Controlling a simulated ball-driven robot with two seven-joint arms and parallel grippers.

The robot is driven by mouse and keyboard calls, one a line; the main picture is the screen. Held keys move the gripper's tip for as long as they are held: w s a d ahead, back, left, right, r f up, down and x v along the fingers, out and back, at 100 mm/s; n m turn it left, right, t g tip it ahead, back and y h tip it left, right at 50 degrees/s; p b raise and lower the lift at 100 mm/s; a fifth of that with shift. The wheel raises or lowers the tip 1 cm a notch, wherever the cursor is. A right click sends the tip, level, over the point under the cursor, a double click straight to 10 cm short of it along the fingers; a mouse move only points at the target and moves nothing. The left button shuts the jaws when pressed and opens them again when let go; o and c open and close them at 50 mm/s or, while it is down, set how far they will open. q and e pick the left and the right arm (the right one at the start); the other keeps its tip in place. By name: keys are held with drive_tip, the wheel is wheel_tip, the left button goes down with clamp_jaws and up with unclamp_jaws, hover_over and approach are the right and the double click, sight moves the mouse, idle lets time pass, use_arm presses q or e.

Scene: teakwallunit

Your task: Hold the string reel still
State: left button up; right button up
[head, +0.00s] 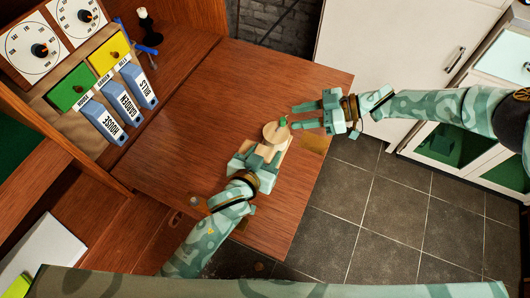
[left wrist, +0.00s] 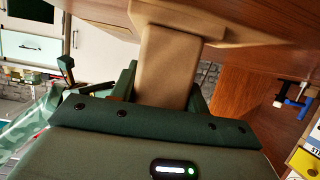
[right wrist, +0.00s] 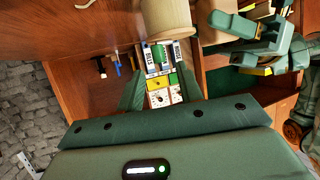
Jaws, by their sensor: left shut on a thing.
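The string reel (head: 272,131) is a pale round wooden piece over the drop-leaf table, with a small green bit (head: 283,121) at its top edge. In the left wrist view a tan wooden block (left wrist: 165,65) with a wider flange above stands between my fingers. My left gripper (head: 264,156) is shut on this wooden part of the reel. My right gripper (head: 305,116) is open and empty, its fingers pointing at the reel from the right. The reel's cream side (right wrist: 166,18) shows ahead of my right fingers in the right wrist view. The reel's underside is hidden.
Blue labelled binders (head: 118,98), green and yellow boxes (head: 72,90) and two dials (head: 32,50) stand at the left. A black item (head: 148,25) stands behind. White cabinets (head: 365,45) and a tiled floor (head: 395,205) lie to the right.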

drive_tip(key=shift+d+r, duration=0.1)
drive_tip(key=shift+d, duration=0.2)
